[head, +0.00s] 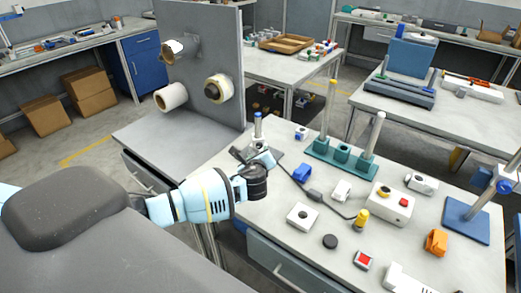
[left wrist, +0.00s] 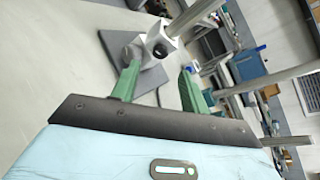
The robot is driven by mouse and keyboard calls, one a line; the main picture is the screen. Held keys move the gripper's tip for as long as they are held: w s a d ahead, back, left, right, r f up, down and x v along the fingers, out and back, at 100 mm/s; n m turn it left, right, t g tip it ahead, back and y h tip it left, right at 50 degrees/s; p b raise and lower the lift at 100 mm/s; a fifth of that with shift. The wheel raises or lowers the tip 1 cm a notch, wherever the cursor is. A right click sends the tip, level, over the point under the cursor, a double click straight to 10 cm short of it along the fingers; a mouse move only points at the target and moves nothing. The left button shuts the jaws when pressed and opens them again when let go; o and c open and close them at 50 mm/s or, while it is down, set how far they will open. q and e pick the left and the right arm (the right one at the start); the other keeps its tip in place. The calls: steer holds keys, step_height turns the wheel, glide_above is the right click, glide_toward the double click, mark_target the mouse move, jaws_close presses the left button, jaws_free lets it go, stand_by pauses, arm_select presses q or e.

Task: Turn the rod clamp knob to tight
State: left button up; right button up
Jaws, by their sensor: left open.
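The rod clamp (left wrist: 160,40) is a grey metal block on a silver rod (head: 258,130), over a dark base plate (left wrist: 205,48). In the left wrist view a round grey knob (left wrist: 132,51) sits at the clamp's left, by the left green fingertip. My left gripper (left wrist: 160,66) is open, its two fingers spread just short of the clamp. In the head view my left gripper (head: 256,158) is low beside the rod, and its wrist hides much of the clamp. I cannot tell whether a finger touches the knob. My right gripper is not in view.
A teal base (head: 345,158) with two upright rods stands behind and right of my gripper. A white box (head: 302,216), a white control box (head: 390,203) and a blue-based stand (head: 466,222) share the table. A grey panel (head: 205,60) with reels rises at left.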

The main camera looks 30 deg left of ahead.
mark_target(260, 147)
arm_select(q)
steer(key=x, duration=0.5)
steer(key=shift+w+f, duration=0.15)
steer(key=shift+f, duration=0.05)
steer(key=shift+w+a+b, duration=0.2)
steer(key=shift+w+b, duration=0.05)
steer(key=shift+b, duration=0.05)
steer(key=shift+c, duration=0.2)
steer(key=shift+r, duration=0.1)
jaws_close()
